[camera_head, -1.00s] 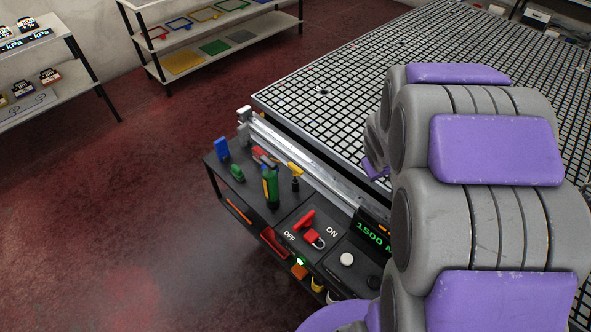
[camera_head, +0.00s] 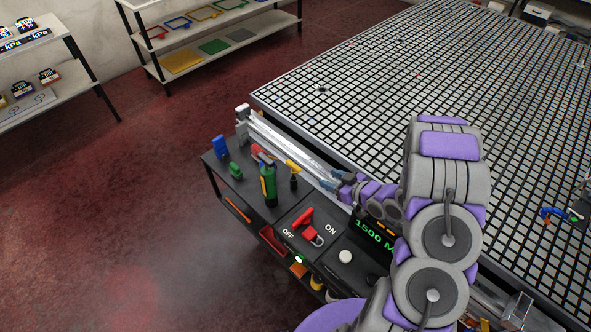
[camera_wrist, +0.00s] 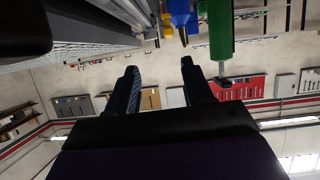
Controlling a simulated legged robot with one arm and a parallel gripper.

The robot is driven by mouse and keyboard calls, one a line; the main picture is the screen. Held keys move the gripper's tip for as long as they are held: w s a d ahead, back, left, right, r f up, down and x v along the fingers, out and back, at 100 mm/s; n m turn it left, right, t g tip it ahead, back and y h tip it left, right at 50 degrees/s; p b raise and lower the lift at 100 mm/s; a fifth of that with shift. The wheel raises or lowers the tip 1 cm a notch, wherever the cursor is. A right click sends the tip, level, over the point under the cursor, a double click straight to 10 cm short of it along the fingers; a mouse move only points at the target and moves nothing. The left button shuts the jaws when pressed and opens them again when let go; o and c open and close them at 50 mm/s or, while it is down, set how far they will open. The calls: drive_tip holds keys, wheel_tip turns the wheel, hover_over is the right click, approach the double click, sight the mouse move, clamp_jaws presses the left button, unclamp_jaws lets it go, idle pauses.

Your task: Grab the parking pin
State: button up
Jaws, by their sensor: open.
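My gripper (camera_head: 325,177) is open and empty, held beside the metal rail over the control shelf. In the wrist view its two dark fingers (camera_wrist: 160,68) are apart with only background between them. I cannot tell for certain which item is the parking pin. A small yellow-handled piece with a dark body (camera_head: 293,174) stands upright on the shelf, left of my gripper and apart from it. A green cylinder with a dark top (camera_head: 268,183) stands farther left.
The black shelf (camera_head: 245,188) also holds a blue block (camera_head: 220,147), a green block (camera_head: 235,169) and a red switch handle with a padlock (camera_head: 308,228). The metal rail (camera_head: 290,145) runs along the grid table (camera_head: 420,70). Red floor is free at left.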

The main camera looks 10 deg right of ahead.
sight(297, 167)
drive_tip(key=shift+y, duration=0.3)
drive_tip(key=x, duration=0.4)
drive_tip(key=b+x, duration=0.1)
drive_tip(key=x, duration=0.3)
drive_tip(key=a+b+x, duration=0.1)
drive_tip(key=x, duration=0.2)
drive_tip(key=shift+a+f, duration=0.1)
drive_tip(key=shift+a, duration=0.05)
drive_tip(key=shift+b+x, duration=0.3)
drive_tip(key=shift+x, duration=0.7)
drive_tip(key=b+x, duration=0.1)
drive_tip(key=x, duration=0.3)
clamp_jaws()
